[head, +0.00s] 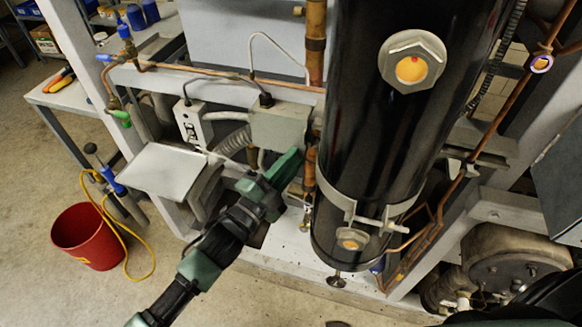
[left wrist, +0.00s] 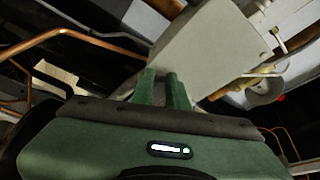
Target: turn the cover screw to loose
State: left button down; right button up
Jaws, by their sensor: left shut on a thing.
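A grey box (head: 279,124) with a cable gland on top is mounted on the frame, left of the black cylinder. My left gripper (head: 288,168) reaches up from the lower left to the box's lower right side. In the left wrist view its two green fingers (left wrist: 162,80) are nearly together, with their tips against the pale grey box (left wrist: 200,50). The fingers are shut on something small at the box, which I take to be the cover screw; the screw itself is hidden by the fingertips. My right gripper is not in view.
The large black cylinder (head: 395,120) stands close to the right of my left gripper, with a copper pipe (head: 316,40) beside it. A smaller switch box (head: 193,124) and a pale plate (head: 163,171) are to the left. A red bucket (head: 88,237) stands on the floor.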

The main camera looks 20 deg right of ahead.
pick_arm(q)
jog(key=shift+s+d+f+n+t+y+b, duration=0.1)
jog(key=shift+n+t+y+b, duration=0.5)
jog(key=shift+n, duration=1.6)
jog(key=shift+s+d+f+n+t+y+b, duration=0.15)
jog(key=shift+n+t+b, duration=0.45)
jog(key=shift+n+t, duration=1.15)
jog(key=shift+w+d+f+n+t+y+b, duration=0.1)
jog(key=shift+n+t+y+b, duration=0.4)
jog(key=shift+n, duration=2.45)
jog(key=c, duration=1.4)
grip_release()
jog(key=b+v, duration=0.1)
jog(key=v, duration=0.7)
